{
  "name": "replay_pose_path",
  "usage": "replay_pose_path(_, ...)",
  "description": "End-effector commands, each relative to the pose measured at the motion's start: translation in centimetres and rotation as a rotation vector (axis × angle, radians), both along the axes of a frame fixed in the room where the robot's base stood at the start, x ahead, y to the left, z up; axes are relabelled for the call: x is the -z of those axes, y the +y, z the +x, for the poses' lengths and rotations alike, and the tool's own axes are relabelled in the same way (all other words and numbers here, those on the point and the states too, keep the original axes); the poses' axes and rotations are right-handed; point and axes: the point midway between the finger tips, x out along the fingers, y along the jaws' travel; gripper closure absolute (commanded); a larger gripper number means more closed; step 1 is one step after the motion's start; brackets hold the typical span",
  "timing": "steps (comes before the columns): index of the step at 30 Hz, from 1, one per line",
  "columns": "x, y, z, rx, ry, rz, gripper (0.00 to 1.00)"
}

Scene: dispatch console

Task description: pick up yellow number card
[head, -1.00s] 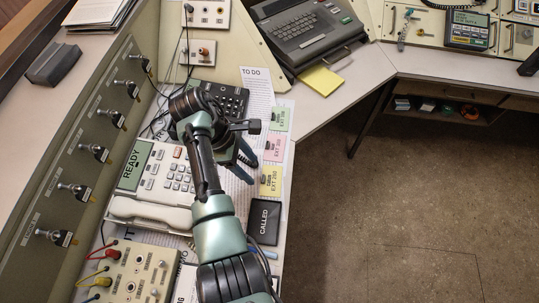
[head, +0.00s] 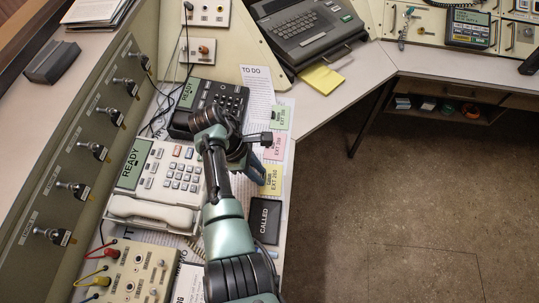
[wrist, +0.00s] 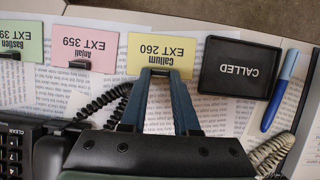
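The yellow number card (head: 273,180), reading "Callum EXT 260", lies flat on the desk between the pink card and the black CALLED tray. In the wrist view the yellow card (wrist: 163,50) is just beyond my fingertips. My gripper (wrist: 162,74) has its two fingers apart at the card's near edge, where a small dark grip block shows between the tips. I cannot tell whether the fingers touch it. In the head view my gripper (head: 262,178) is beside the card, and my arm hides part of the desk.
The pink card (wrist: 84,45) and green card (wrist: 20,38) lie in line to one side. The CALLED tray (wrist: 237,68) and a blue pen (wrist: 281,90) are on the other. A phone with a handset (head: 150,212) and a dark keypad phone (head: 222,95) stand left of my arm.

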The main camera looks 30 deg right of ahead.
Motion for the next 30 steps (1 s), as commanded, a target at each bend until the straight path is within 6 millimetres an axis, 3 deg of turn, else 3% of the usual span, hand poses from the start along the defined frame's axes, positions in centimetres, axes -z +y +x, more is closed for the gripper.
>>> replay_pose_path(1, 0.0, 0.0, 0.0, 0.0, 0.0, 0.0, 0.85)
replay_pose_path(4, 0.0, 0.0, 0.0, 0.0, 0.0, 0.0, 1.0)
replay_pose_path(17, -0.5, 0.0, 0.0, 0.0, -0.001, 0.0, 1.0)
replay_pose_path(30, -8.3, 0.0, 0.1, 0.001, -0.004, -0.001, 1.0)
